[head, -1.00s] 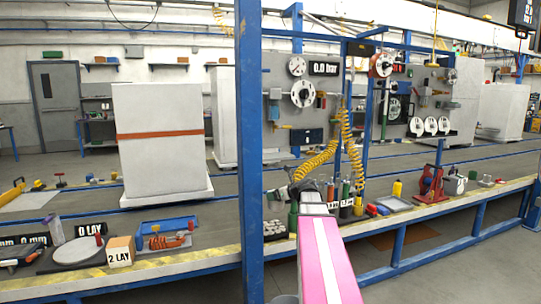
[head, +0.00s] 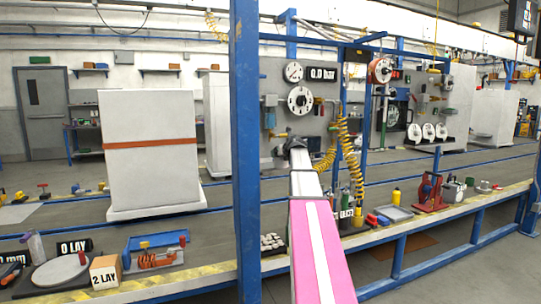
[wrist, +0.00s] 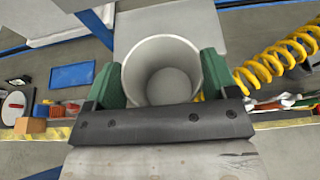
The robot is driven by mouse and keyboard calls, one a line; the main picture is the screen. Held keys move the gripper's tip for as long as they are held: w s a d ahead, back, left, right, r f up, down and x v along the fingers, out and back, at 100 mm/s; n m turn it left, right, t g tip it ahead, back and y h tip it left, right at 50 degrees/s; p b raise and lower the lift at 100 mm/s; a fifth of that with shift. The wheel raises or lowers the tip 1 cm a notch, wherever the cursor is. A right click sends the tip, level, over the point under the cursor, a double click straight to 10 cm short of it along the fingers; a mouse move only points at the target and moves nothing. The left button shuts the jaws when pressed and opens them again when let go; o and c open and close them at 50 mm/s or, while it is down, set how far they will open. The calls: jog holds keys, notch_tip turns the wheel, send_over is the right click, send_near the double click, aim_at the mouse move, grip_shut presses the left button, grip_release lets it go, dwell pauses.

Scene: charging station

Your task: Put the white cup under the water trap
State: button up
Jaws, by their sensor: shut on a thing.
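My gripper (wrist: 165,85) is shut on the white cup (wrist: 160,50), with a green finger pad on each side. The cup's open mouth faces the wrist camera and it looks empty inside. In the head view, my gripper (head: 290,145) is at the far end of my arm, in front of the lower part of the grey panel; the cup is hard to make out there. A small unit with a bluish bowl (head: 270,118), which looks like the water trap, hangs at the panel's left side. It is above and left of my gripper. The wrist view does not show it.
A blue post (head: 245,150) stands just left of my arm. Coiled yellow hoses (head: 349,160) hang right of my gripper and show close by in the wrist view (wrist: 285,55). Bottles (head: 358,215), a red stand (head: 429,192) and a tray (head: 394,213) sit on the bench.

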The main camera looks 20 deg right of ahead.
jog(key=w, duration=1)
jog(key=shift+w+a, duration=0.15)
jog(key=x, duration=0.4)
jog(key=shift+w+r, duration=0.1)
jog(key=shift+r, duration=0.2)
jog(key=shift+f, duration=0.3)
jog(key=shift+f, duration=0.15)
jog(key=o, duration=0.9)
jog(key=v, duration=1.2)
